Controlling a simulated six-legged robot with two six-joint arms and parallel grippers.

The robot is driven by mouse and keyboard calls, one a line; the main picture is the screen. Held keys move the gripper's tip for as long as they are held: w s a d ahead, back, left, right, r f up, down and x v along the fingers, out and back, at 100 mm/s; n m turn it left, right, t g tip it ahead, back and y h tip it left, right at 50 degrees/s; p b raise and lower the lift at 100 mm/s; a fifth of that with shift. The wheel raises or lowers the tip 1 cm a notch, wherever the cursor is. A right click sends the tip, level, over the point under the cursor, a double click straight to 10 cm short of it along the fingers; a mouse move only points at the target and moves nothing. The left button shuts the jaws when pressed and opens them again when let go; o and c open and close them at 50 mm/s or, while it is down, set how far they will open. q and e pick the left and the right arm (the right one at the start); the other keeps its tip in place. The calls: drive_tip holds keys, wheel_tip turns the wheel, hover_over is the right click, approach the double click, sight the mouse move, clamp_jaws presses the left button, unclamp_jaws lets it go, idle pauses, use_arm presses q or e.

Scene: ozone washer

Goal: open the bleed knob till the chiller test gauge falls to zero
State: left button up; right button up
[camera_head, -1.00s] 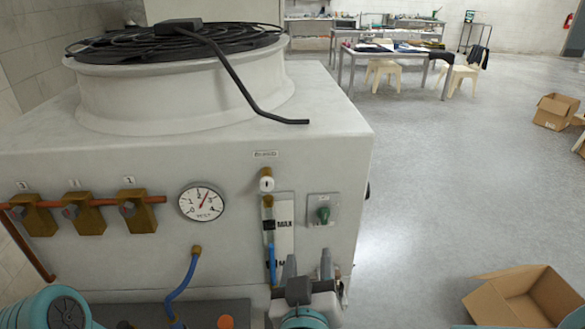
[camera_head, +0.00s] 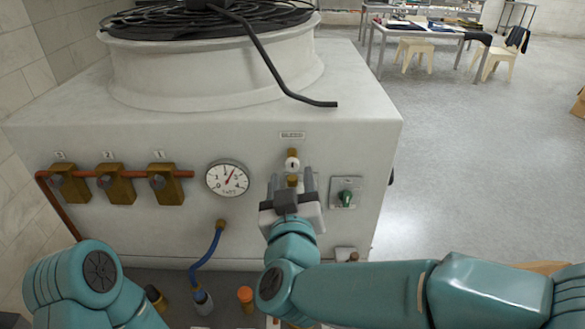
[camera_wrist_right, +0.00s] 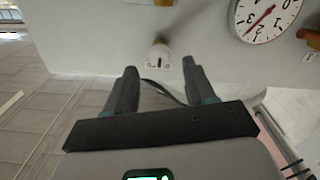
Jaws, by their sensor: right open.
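A small white round knob on a brass fitting (camera_head: 292,164) sits on the front of the pale chiller housing (camera_head: 340,140), below a small label too blurred to read; I take it for the bleed knob. The knob also shows in the right wrist view (camera_wrist_right: 158,55), beyond the fingertips and apart from them. The round gauge (camera_head: 228,178) is left of it, its red needle between 2 and 3; it shows inverted in the wrist view (camera_wrist_right: 268,16). My right gripper (camera_head: 291,182) is open and empty, just below the knob. My left gripper is out of view.
A green switch (camera_head: 345,197) is right of the gripper. Brass valves (camera_head: 115,184) on a copper pipe are at left. A blue hose (camera_head: 208,250) hangs below the gauge. A black bent rod (camera_head: 270,60) overhangs the housing top. Open floor (camera_head: 460,150) lies to the right.

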sight(292, 168)
drive_tip(key=w, duration=0.3)
drive_tip(key=shift+w+d+f, duration=0.1)
drive_tip(key=shift+w+f, duration=0.1)
drive_tip(key=shift+w, duration=0.25)
drive_tip(key=shift+a+r, duration=0.15)
drive_tip(key=shift+a, duration=0.05)
drive_tip(key=shift+d, duration=0.1)
drive_tip(key=shift+w+d, duration=0.1)
drive_tip(key=shift+w, duration=0.1)
clamp_jaws()
